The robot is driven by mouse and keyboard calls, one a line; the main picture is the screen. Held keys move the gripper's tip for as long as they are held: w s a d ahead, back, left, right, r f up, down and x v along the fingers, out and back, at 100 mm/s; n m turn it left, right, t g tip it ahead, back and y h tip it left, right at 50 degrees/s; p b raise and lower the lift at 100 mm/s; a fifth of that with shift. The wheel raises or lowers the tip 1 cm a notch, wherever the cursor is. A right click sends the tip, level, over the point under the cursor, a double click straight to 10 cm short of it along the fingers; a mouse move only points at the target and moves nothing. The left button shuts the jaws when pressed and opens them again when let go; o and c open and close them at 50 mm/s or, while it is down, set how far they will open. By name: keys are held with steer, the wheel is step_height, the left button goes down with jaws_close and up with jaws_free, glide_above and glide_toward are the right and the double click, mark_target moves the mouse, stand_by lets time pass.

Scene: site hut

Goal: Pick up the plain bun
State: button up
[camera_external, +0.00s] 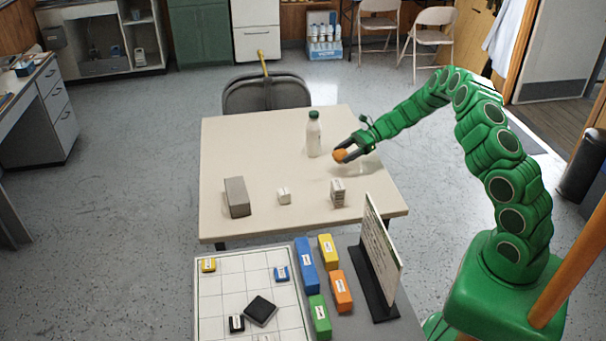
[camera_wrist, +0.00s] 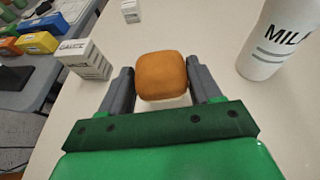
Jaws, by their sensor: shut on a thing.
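The plain bun (camera_wrist: 161,75) is a rounded, orange-brown block. It sits between the two grey fingers of my gripper (camera_wrist: 160,88) in the wrist view, with a finger against each side. In the external view the bun (camera_external: 340,156) is at the tip of my gripper (camera_external: 346,152), which is shut on it. It appears to be held above the beige table (camera_external: 240,150), near the right side, with a shadow on the table below and to the right.
A milk bottle (camera_external: 313,135) with a green cap stands close to the left of my gripper. A gauze box (camera_external: 338,192), a small white block (camera_external: 284,196) and a grey-brown block (camera_external: 237,197) stand along the near side. A gridded board (camera_external: 222,290) lies in front.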

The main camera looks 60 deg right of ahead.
steer(key=s+r, duration=0.2)
steer(key=r, duration=0.1)
steer(key=shift+s+a, duration=0.15)
steer(key=shift+a, duration=0.25)
steer(key=s+a+r, duration=0.2)
steer(key=s+r, duration=0.1)
steer(key=s, duration=0.5)
steer(key=shift+s+a+r, duration=0.15)
steer(key=shift+a+r, duration=0.15)
steer(key=shift+a, duration=0.1)
